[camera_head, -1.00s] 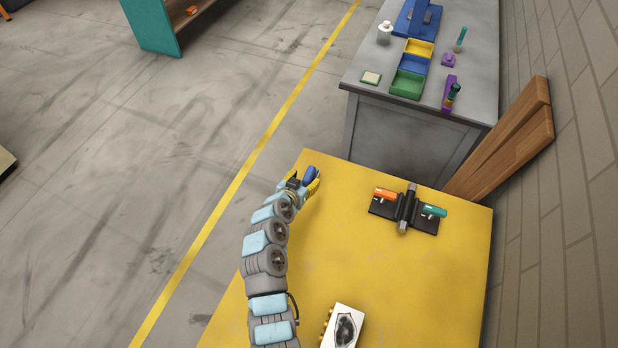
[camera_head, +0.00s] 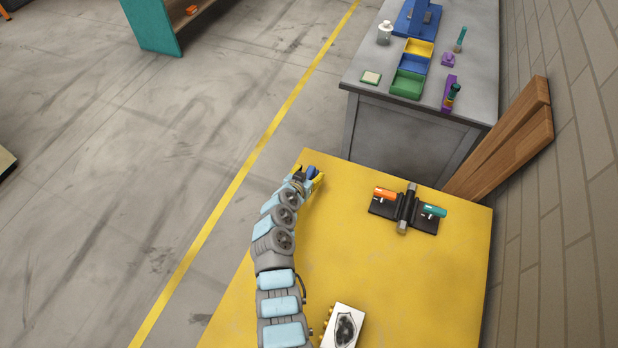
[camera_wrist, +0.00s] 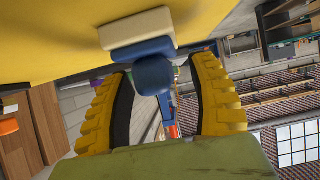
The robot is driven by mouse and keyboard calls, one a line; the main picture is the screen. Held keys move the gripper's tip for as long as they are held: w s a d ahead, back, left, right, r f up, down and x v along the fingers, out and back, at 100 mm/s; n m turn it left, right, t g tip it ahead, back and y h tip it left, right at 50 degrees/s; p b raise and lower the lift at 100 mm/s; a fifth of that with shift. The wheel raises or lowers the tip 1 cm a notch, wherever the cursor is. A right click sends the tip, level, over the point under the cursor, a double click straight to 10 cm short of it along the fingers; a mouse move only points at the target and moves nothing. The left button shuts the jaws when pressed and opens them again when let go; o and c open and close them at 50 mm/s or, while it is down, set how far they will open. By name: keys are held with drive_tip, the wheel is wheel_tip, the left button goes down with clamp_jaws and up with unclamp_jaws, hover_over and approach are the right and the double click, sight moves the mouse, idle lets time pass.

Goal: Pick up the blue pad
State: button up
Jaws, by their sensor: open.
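The blue pad (camera_wrist: 153,76) shows in the wrist view between the two yellow ribbed fingers of my gripper (camera_wrist: 160,70). The gripper is open, with a finger on each side of the pad and visible room beside it. A blue slab and a cream block (camera_wrist: 137,27) show just beyond the pad, against the yellow table. In the head view, the pad (camera_head: 312,172) is a small blue shape at the table's far left corner, partly hidden by my gripper (camera_head: 309,178). Contact between pad and fingers cannot be made out.
The yellow table (camera_head: 400,280) carries a black fixture (camera_head: 407,209) with orange and teal handles and a white box (camera_head: 343,327) near the front. A grey bench (camera_head: 410,120) with coloured bins stands behind. The middle of the table is clear.

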sight(309, 174)
clamp_jaws()
idle(0.4)
drive_tip(key=r, duration=0.3)
drive_tip(key=shift+s+r+p, duration=0.2)
drive_tip(key=shift+r+p, duration=0.1)
drive_tip(key=shift+p, duration=0.05)
drive_tip(key=s+r, duration=0.9)
drive_tip(key=s, duration=0.4)
drive_tip(key=shift+s+d+r, duration=0.2)
drive_tip(key=shift+s, duration=0.1)
